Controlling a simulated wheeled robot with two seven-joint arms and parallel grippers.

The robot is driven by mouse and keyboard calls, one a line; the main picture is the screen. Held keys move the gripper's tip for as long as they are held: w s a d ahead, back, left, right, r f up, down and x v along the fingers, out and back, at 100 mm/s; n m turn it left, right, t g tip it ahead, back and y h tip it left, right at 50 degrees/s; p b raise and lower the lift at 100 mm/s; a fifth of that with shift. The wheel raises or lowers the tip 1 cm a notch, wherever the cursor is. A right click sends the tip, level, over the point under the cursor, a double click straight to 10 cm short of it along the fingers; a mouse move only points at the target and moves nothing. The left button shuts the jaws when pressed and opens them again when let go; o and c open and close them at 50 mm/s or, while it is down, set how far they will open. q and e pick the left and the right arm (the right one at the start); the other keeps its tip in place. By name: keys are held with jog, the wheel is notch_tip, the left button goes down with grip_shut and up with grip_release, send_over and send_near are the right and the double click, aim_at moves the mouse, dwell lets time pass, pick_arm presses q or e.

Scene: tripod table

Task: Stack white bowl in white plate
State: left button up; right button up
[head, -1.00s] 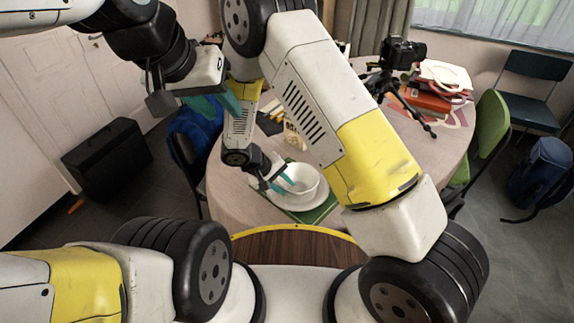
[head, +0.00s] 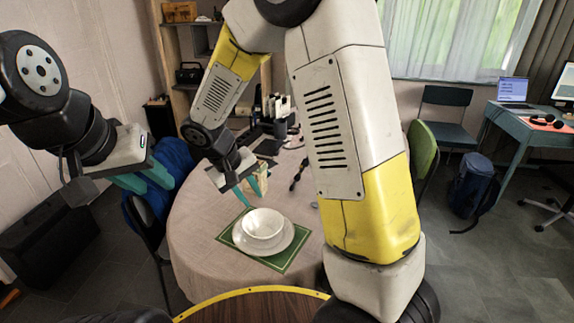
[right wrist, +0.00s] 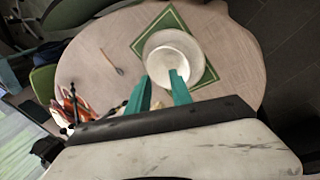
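The white bowl (head: 262,222) sits upright on the white plate (head: 284,242), a little off its middle toward the upper left of the head view. The plate lies on a green mat. My right gripper (head: 253,195) is open and empty, just above and behind the bowl. In the right wrist view its fingers (right wrist: 160,80) stand apart, with the bowl (right wrist: 170,48) beyond them; the plate's edge is hard to tell there. My left gripper (head: 152,180) is open and empty at the left, away from the bowl and plate.
The green mat (head: 272,262) lies on a round table with a beige cloth (head: 200,235). Small items stand at the table's back. The cloth left of the mat is clear.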

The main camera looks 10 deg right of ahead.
jog(key=s+d+r+m+t+y, duration=0.2)
jog(key=s+d+r+y, duration=0.1)
jog(key=s+d+r, duration=0.3)
jog(key=s+d+r+m+t+y, duration=0.1)
jog(key=s+d+r, duration=0.4)
jog(key=s+r, duration=0.5)
notch_tip(320, 180, up, 2)
jog(key=shift+s+d+r+m+t+y, duration=0.2)
jog(key=shift+s+d+m+t+y, duration=0.25)
jog(key=shift+y, duration=0.55)
